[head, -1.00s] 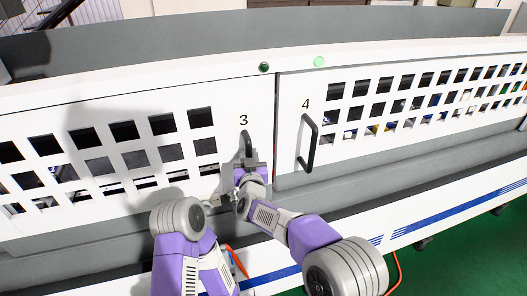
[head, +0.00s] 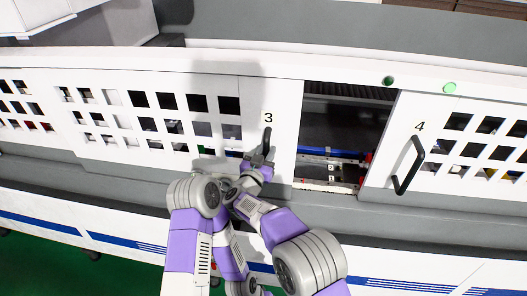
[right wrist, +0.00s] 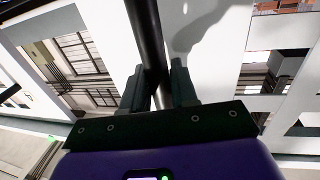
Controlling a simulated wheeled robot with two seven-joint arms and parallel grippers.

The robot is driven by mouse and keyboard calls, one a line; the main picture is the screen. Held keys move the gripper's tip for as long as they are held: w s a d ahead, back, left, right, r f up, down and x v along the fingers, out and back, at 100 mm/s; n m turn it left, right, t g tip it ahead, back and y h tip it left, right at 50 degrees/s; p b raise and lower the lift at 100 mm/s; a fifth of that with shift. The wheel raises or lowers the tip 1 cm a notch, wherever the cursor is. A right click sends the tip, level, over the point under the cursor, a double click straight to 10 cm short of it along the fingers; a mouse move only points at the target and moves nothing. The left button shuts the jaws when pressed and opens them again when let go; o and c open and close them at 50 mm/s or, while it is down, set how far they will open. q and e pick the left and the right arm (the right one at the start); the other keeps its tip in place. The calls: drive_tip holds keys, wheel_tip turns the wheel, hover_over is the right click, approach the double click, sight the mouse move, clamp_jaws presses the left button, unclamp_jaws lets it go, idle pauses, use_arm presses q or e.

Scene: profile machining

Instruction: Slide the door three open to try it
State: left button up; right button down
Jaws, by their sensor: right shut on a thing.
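Door three (head: 285,105) is a white sliding panel with square holes and the number 3, and it stands partly open. A dark gap (head: 345,125) shows between its right edge and door four, with machine parts inside. Its black bar handle (head: 267,140) is upright near that edge. My right gripper (head: 258,162) is shut on the handle's lower part. In the right wrist view the black bar (right wrist: 147,40) runs between the two fingers of the right gripper (right wrist: 158,88). My left gripper is not visible.
Door four (head: 412,112), with its own black handle (head: 408,165), is to the right of the gap. A dark green button (head: 388,81) and a light green one (head: 450,88) are on the frame above. A grey ledge (head: 130,178) runs below the doors.

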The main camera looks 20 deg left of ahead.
drive_tip(key=shift+a, duration=0.2)
drive_tip(key=c, duration=1)
unclamp_jaws()
drive_tip(key=shift+r, duration=0.15)
wheel_tip(320, 180, up, 10)
drive_tip(key=shift+f, duration=0.1)
drive_tip(key=shift+f, duration=0.1)
